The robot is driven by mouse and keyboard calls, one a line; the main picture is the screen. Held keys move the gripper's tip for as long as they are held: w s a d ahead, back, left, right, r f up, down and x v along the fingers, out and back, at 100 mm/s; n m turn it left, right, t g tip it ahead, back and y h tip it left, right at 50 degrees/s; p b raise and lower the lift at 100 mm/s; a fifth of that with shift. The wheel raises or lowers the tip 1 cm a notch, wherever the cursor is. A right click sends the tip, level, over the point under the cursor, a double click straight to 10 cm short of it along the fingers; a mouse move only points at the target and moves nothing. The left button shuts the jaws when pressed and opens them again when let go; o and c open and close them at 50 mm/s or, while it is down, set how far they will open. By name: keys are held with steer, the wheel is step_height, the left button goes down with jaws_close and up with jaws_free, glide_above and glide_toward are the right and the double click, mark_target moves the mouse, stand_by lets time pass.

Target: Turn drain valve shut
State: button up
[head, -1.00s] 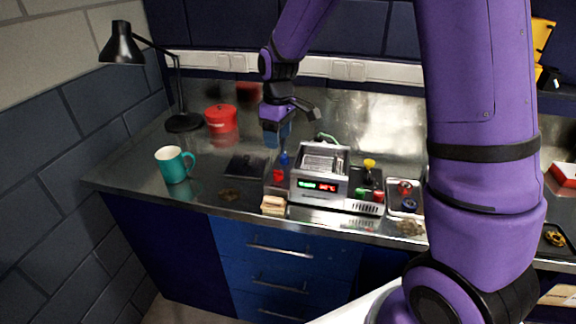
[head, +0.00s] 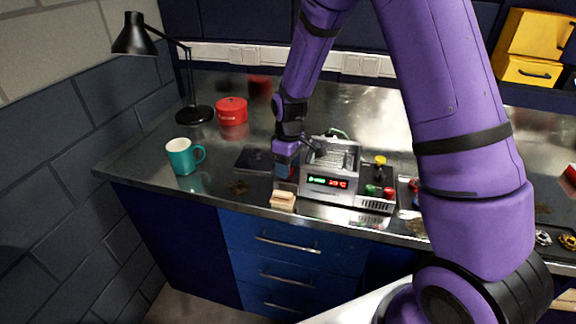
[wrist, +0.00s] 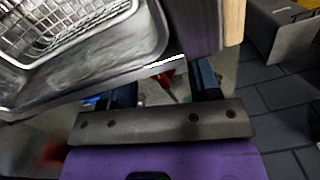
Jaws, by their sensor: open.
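The parts cleaner (head: 330,186) is a grey box with a lit green and red display, standing on the steel bench. In the wrist view its tank rim and wire basket (wrist: 65,28) fill the upper left. The drain valve's red handle (wrist: 168,80) shows between my fingers in the wrist view, partly hidden; I cannot tell its turn angle. My gripper (head: 286,173) points down close to the left side of the cleaner and covers most of the valve in the head view. In the wrist view my gripper (wrist: 165,88) is open, its fingers on either side of the red handle.
A wooden block (head: 283,201) lies at the bench front, just below my gripper. A dark flat tray (head: 253,159), teal mug (head: 182,157), red tin (head: 231,110) and black lamp (head: 195,113) stand to the left. Coloured knobs (head: 380,191) are right of the cleaner.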

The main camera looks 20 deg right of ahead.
steer(key=shift+f, duration=0.15)
steer(key=shift+c, duration=0.2)
steer(key=c, duration=0.9)
